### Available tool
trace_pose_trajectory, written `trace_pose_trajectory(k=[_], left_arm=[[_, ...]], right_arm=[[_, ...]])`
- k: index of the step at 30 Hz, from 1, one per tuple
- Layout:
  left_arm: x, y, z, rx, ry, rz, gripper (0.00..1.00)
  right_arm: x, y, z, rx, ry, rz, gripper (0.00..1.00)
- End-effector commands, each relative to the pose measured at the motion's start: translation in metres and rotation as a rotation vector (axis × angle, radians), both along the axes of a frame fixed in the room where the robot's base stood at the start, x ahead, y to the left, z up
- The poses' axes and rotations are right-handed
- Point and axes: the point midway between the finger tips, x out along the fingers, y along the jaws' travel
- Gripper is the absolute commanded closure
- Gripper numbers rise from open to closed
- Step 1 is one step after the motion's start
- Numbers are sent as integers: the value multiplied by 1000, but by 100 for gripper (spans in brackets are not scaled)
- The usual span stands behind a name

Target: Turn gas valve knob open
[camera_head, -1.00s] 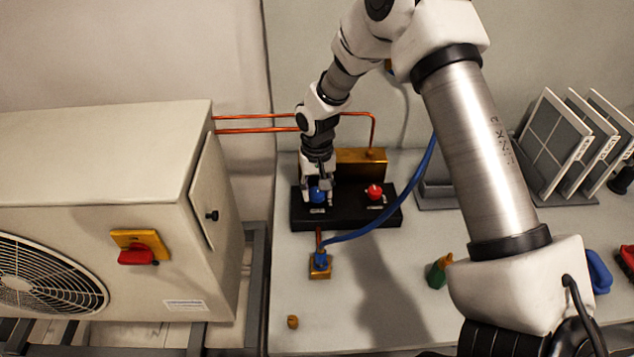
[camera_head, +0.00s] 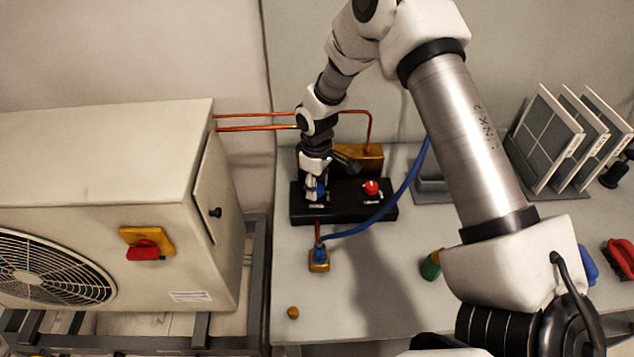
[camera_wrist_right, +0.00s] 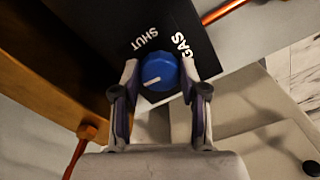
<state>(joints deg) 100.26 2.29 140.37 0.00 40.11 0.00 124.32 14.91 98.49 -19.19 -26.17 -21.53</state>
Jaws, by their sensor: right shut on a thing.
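The blue gas valve knob (camera_wrist_right: 159,72) sits on a black panel (camera_wrist_right: 103,22) with the words "SHUT" and "GAS" near it in the right wrist view. Its white pointer line slants toward the lower left of that picture. My right gripper (camera_wrist_right: 159,77) is shut on the knob, one finger on each side. In the head view the right gripper (camera_head: 316,192) reaches down over the blue knob (camera_head: 321,187), which it mostly hides. My left gripper is not in view.
A red knob (camera_head: 371,187) stands on the same black panel, right of my gripper. A blue hose (camera_head: 385,208) runs from a brass fitting (camera_head: 319,262) in front. A brass block (camera_head: 366,160) and copper pipes stand behind. An outdoor unit (camera_head: 100,190) is at left.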

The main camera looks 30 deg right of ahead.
Motion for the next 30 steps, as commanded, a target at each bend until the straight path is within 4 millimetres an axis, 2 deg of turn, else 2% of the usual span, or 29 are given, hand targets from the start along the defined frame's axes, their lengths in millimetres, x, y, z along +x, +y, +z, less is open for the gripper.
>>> trace_pose_trajectory(k=[9, 22, 23, 24, 25, 30], left_arm=[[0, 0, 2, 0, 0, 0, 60], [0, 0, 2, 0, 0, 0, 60], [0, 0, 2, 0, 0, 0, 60], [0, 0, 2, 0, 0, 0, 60], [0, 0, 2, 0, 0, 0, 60], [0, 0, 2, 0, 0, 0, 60]], right_arm=[[-1, 0, -2, 0, 2, 94, 92], [-1, 0, -2, 0, 4, 104, 92], [-1, 0, -2, 0, 4, 104, 50], [-1, 0, -2, 0, 4, 104, 36], [-1, 0, -2, 0, 4, 104, 32], [-1, 0, -1, 0, 1, 103, 32]])
